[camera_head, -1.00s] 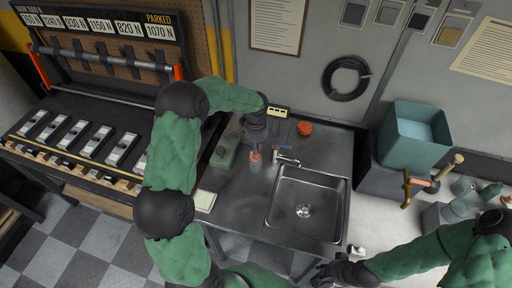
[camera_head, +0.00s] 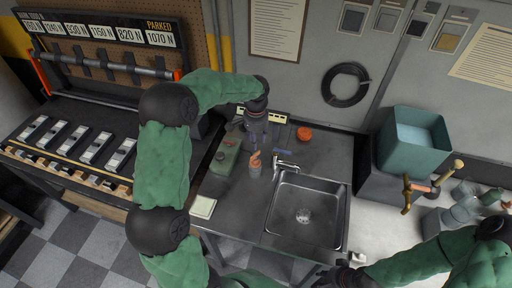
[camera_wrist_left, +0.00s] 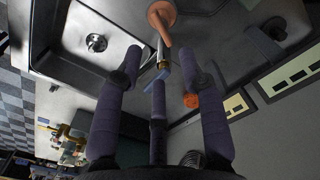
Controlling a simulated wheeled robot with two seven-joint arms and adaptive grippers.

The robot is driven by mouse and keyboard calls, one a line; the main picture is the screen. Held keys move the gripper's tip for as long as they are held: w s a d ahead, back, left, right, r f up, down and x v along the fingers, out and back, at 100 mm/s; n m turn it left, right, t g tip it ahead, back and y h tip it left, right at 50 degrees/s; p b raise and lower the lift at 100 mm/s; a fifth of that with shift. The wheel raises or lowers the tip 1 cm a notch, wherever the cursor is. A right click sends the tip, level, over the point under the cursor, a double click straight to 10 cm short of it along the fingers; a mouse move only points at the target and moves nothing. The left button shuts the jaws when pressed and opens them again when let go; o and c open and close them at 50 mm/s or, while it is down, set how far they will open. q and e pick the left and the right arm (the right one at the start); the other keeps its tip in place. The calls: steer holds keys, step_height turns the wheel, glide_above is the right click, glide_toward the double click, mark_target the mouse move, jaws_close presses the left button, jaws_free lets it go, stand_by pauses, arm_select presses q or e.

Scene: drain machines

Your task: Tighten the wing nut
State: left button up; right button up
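An orange winged piece (camera_head: 255,160), which looks like the wing nut, sits on a short grey post left of the sink.
A metal sink (camera_head: 307,212) with a faucet (camera_head: 285,163) is right of the winged piece. A green box (camera_head: 225,157) stands to its left. An orange round object (camera_head: 304,134) lies at the back. A teal bin (camera_head: 413,140) and brass pipe fittings (camera_head: 420,187) are further right.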

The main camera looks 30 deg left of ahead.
arm_select(q)
steer(key=shift+r, duration=1.75)
steer(key=shift+r, duration=0.1)
